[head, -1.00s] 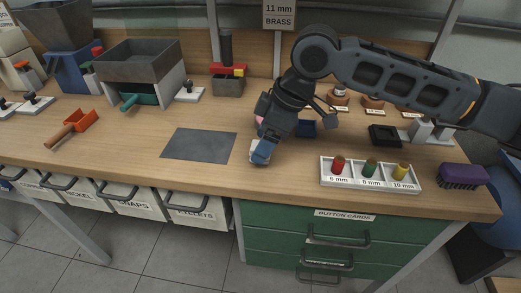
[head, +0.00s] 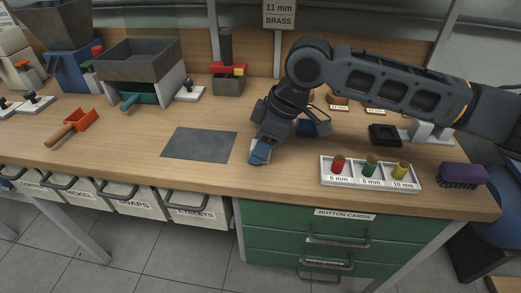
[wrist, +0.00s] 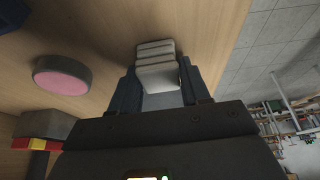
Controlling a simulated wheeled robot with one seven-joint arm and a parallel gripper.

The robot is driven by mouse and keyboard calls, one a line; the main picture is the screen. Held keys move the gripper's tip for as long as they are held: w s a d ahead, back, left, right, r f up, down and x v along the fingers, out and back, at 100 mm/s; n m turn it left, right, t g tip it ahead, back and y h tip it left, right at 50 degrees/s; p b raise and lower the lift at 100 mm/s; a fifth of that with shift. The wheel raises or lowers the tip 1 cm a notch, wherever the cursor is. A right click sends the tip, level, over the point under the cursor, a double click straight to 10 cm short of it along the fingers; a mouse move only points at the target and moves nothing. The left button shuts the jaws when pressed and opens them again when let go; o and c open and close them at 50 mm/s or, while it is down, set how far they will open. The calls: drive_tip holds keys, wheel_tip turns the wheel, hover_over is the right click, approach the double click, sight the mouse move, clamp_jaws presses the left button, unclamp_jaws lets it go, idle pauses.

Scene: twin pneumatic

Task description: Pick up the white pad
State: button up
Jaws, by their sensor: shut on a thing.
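The white pad (wrist: 157,62) shows in the wrist view as a pale, ridged block between the two fingers of my gripper (wrist: 158,88). My gripper is shut on it. In the head view my gripper (head: 259,154) points down at the bench, just right of the grey mat. Its fingers hide most of the pad there. I cannot tell whether the pad still touches the bench top.
A round dark dish with a pink top (wrist: 63,81) lies near my gripper in the wrist view. The grey mat (head: 199,144) lies to the left. A white tray (head: 371,182) with red, green and yellow pegs stands to the right, near a purple brush (head: 461,175).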

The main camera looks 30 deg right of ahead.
drive_tip(key=shift+r, duration=0.15)
drive_tip(key=shift+r, duration=0.25)
drive_tip(key=v, duration=0.3)
drive_tip(key=shift+w+r, duration=0.2)
drive_tip(key=shift+r, duration=0.25)
drive_tip(key=s+d+r, duration=0.1)
drive_tip(key=d+r, duration=0.1)
drive_tip(key=d, duration=0.1)
drive_tip(key=s+d+r, duration=0.2)
drive_tip(key=d, duration=0.1)
drive_tip(key=s+d+r, duration=0.2)
drive_tip(key=d, duration=0.1)
drive_tip(key=shift+s+d+r+b, duration=0.2)
drive_tip(key=shift+r+b, duration=0.05)
drive_tip(key=shift+b, duration=0.15)
